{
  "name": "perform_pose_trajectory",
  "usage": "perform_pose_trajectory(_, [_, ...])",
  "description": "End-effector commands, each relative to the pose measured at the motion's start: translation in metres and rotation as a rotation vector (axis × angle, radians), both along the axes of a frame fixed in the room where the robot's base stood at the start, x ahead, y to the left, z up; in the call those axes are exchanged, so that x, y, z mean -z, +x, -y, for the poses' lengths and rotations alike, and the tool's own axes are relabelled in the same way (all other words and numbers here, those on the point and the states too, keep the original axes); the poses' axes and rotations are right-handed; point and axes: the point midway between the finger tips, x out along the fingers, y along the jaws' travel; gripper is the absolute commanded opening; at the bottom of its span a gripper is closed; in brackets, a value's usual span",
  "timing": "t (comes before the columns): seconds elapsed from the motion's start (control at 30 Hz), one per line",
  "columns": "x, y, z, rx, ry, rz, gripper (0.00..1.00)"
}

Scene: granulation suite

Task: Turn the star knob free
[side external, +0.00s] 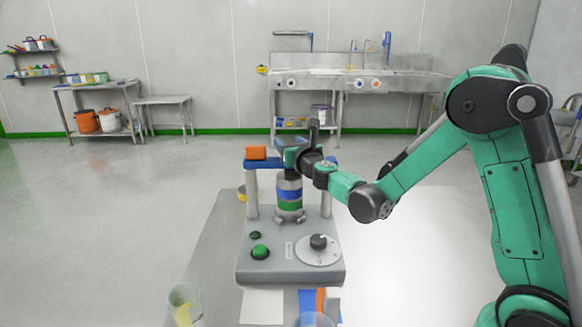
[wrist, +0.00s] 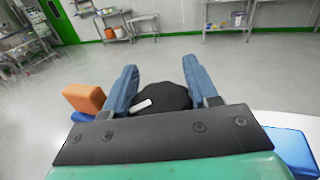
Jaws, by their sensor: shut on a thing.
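The star knob (wrist: 165,98) shows in the wrist view as a dark rounded knob with a white mark, seated between the two blue fingers of my gripper (wrist: 160,76). The fingers are shut on its sides. In the side view my gripper (side external: 287,155) is at the top of the grey machine (side external: 260,225), over the blue crossbar (side external: 263,165). The knob is hidden there by my gripper and wrist. Below the crossbar a stack of blue and green bands (side external: 289,197) stands upright between two posts.
An orange block (side external: 256,153) sits on the crossbar's left end, just left of my fingers in the wrist view (wrist: 84,97). The machine has a green button (side external: 260,252) and a dial (side external: 318,242). A beaker (side external: 185,303) with yellow contents stands at the front left.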

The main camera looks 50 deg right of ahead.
Motion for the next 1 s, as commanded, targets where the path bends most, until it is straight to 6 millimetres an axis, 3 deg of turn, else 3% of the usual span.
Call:
perform_pose_trajectory(0.17, [0.0, 0.0, 0.0, 0.001, 0.0, 0.0, 0.0])
perform_pose_trajectory(0.2, [0.0, 0.0, 0.0, 0.001, 0.0, 0.0, 0.64])
perform_pose_trajectory(0.27, [0.0, 0.0, 0.0, 0.001, 0.0, 0.0, 0.81])
perform_pose_trajectory(0.3, [0.0, 0.0, 0.0, 0.002, 0.0, 0.0, 0.84])
perform_pose_trajectory(0.63, [0.0, -0.004, -0.002, 0.002, 0.0, 0.0, 0.84])
perform_pose_trajectory(1.0, [0.0, -0.048, -0.023, 0.001, 0.0, 0.0, 0.84])
